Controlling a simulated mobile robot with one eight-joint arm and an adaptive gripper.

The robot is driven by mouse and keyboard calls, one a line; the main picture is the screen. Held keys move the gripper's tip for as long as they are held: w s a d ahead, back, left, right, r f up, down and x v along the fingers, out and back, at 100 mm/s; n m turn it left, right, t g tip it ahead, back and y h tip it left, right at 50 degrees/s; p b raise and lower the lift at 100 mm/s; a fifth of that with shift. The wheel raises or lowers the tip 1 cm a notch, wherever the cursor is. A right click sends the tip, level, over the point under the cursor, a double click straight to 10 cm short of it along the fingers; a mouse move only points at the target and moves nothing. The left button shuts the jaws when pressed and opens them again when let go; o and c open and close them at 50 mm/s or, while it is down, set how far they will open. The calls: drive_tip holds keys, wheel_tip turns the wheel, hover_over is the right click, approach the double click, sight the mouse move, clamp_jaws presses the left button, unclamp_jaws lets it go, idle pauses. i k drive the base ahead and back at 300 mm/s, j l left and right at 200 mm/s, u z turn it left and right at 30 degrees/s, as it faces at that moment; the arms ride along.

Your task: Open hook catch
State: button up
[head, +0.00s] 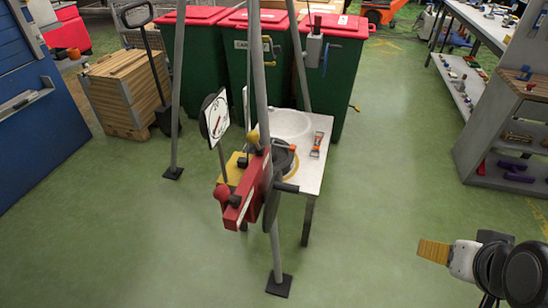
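I cannot make out the hook catch with certainty. A red mechanism (250,185) with a red knob and dark handles is mounted on a grey tripod-like frame (178,90) in the middle of the head view. Small dark and yellow fittings sit around its top, too small to tell apart. My gripper (434,251) is at the lower right, its orange tip pointing left. It is well apart from the mechanism, over bare floor. Only one orange finger surface shows clearly, so its opening is hidden from this angle.
A white table (316,165) with a round dark part and an orange-handled tool stands behind the mechanism. Green bins with red lids (335,80), a wooden stack (125,85) and a pallet jack are farther back. Shelves (480,140) line the right. Green floor (400,150) between is clear.

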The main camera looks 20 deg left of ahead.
sight(276, 50)
drive_tip(key=i+j+u, duration=0.1)
drive_tip(key=u, duration=1.05)
